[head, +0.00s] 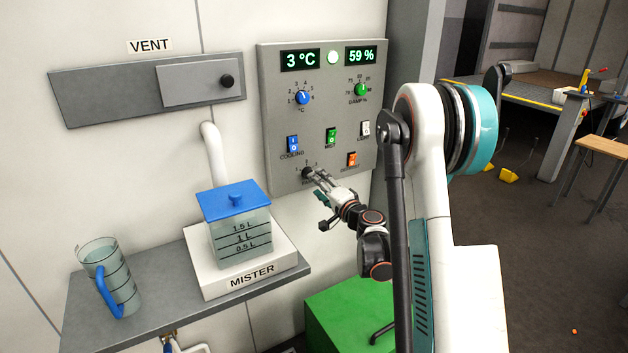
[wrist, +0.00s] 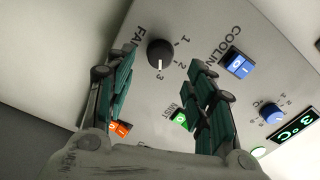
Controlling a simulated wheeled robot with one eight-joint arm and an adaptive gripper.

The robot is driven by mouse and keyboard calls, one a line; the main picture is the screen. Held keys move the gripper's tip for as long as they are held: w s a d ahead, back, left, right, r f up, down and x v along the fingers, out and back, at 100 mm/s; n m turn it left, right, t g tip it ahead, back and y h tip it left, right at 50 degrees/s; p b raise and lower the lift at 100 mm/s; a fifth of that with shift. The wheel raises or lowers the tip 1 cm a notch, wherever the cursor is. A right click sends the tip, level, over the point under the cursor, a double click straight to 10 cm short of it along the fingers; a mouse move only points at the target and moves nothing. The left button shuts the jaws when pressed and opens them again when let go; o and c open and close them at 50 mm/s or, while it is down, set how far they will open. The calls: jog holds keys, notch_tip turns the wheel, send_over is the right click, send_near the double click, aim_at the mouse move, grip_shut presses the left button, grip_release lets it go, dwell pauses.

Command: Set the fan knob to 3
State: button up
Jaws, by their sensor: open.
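The black fan knob (wrist: 160,53) sits on the grey control panel (wrist: 215,25), with the marks 1, 2 and 3 around it. Its white pointer line points down in the wrist view, toward the 3. In the head view the knob (head: 307,173) is at the panel's lower left, partly covered by my gripper, and its pointer cannot be read. My gripper (head: 318,178) is open in front of the panel. In the wrist view its fingers (wrist: 162,62) appear on either side of the knob, with visible gaps; the depth between them is unclear.
Near the knob are the blue cooling switch (head: 292,144), green mist switch (head: 331,137) and orange switch (head: 352,159). Below left, a shelf (head: 185,311) holds the mister tank (head: 240,243) and a jug (head: 119,282). A green box (head: 338,312) stands below the panel.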

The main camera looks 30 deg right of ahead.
jog(key=s, duration=0.6)
jog(key=shift+s, duration=0.2)
jog(key=shift+d, duration=0.1)
